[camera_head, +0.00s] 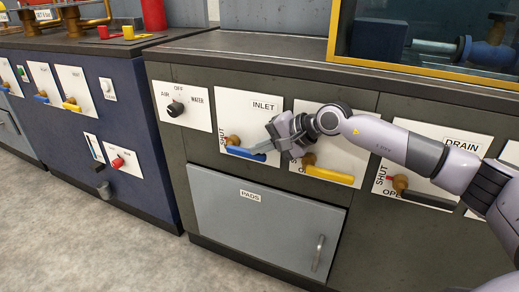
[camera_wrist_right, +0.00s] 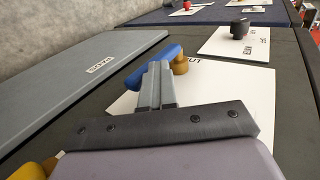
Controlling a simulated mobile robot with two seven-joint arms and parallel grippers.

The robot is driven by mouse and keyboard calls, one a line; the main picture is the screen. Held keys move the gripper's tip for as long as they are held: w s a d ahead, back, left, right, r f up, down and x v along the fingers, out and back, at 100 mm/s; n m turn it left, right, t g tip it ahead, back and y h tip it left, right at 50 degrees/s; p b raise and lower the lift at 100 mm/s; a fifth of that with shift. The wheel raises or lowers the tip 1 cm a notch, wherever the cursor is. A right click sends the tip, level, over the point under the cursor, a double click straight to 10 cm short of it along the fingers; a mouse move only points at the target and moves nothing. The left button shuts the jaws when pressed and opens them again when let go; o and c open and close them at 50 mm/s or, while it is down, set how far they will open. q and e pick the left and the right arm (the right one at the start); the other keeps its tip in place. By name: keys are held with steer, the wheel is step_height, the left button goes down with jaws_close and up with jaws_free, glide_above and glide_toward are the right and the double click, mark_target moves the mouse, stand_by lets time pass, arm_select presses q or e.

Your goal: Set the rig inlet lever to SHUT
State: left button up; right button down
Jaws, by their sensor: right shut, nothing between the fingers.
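The INLET panel (camera_head: 254,106) is white, with the word SHUT running up its left side. Its blue lever (camera_head: 246,155) points right from a brass valve body (camera_head: 233,141), along the panel's lower edge. In the right wrist view the blue lever (camera_wrist_right: 152,66) and brass body (camera_wrist_right: 181,65) lie just beyond the fingertips. My right gripper (camera_head: 254,146) is shut and empty, just above the lever in the head view; its fingers (camera_wrist_right: 156,80) overlap part of the lever in the wrist view. I cannot tell whether they touch it. My left gripper is not in view.
A yellow lever (camera_head: 330,175) sits on the panel right of INLET, and a dark lever (camera_head: 428,200) on the DRAIN panel. A black AIR/OFF/WATER knob (camera_head: 175,108) is to the left. The grey PADS door (camera_head: 250,225) is below, with open floor in front.

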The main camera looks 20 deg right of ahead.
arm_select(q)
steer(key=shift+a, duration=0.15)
arm_select(e)
steer(key=shift+s+d+f, duration=0.1)
steer(key=shift+s+f, duration=0.05)
steer(key=shift+f, duration=0.4)
steer(key=shift+r, duration=0.35)
step_height(320, 180, up, 5)
steer(key=p, duration=0.3)
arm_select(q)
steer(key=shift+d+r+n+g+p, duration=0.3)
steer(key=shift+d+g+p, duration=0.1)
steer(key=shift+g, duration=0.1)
arm_select(e)
steer(key=s+d+r, duration=0.3)
steer(key=s+d, duration=0.3)
steer(key=s, duration=0.1)
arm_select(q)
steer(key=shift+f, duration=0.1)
arm_select(e)
steer(key=shift+w, duration=0.1)
